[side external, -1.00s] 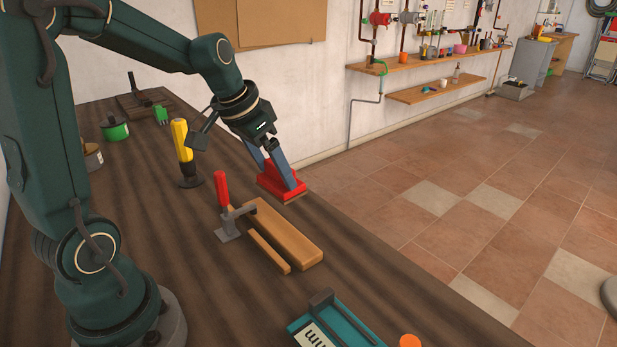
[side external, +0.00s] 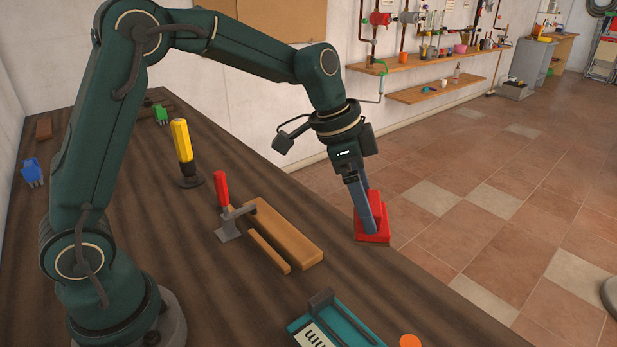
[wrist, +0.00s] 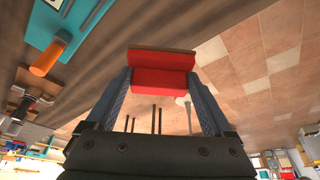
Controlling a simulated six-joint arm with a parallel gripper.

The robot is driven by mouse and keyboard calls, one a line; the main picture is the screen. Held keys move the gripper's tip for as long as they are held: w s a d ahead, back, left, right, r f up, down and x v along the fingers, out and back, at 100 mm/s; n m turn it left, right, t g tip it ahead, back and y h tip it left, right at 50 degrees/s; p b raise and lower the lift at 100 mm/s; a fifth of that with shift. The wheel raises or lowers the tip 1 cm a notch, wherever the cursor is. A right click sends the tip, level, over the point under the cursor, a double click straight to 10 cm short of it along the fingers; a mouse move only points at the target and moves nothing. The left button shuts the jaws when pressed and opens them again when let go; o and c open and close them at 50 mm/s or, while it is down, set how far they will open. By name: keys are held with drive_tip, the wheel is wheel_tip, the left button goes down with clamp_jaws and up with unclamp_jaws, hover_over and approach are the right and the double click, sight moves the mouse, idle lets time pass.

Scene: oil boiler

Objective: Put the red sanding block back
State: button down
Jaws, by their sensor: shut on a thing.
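The red sanding block (side external: 373,232) is held between the fingers of my gripper (side external: 368,208). In the side external view it hangs at the right edge of the workbench, with the tiled floor behind it. In the wrist view the block (wrist: 161,81) spans the space between the two blue-grey fingers of my gripper (wrist: 160,85), with a thin brown layer along its far face. The fingers are shut on its raised middle part. How high it is above the bench edge I cannot tell.
A clamp with a red handle (side external: 222,190) stands by a wooden block (side external: 284,232). A yellow-handled tool (side external: 182,140) stands behind. A teal tray (side external: 345,325) lies in front, near an orange round thing (side external: 410,341). Bare bench (side external: 330,275) lies between the wooden block and tray.

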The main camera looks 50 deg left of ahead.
drive_tip(key=d+f, duration=0.1)
drive_tip(key=d, duration=0.2)
drive_tip(key=d+f, duration=0.2)
drive_tip(key=d, duration=0.1)
drive_tip(key=d+f, duration=0.2)
drive_tip(key=shift+w+d+f, duration=0.2)
drive_tip(key=shift+w+d, duration=0.15)
drive_tip(key=shift+d, duration=0.05)
drive_tip(key=shift+f, duration=2)
drive_tip(key=shift+f, duration=0.15)
unclamp_jaws()
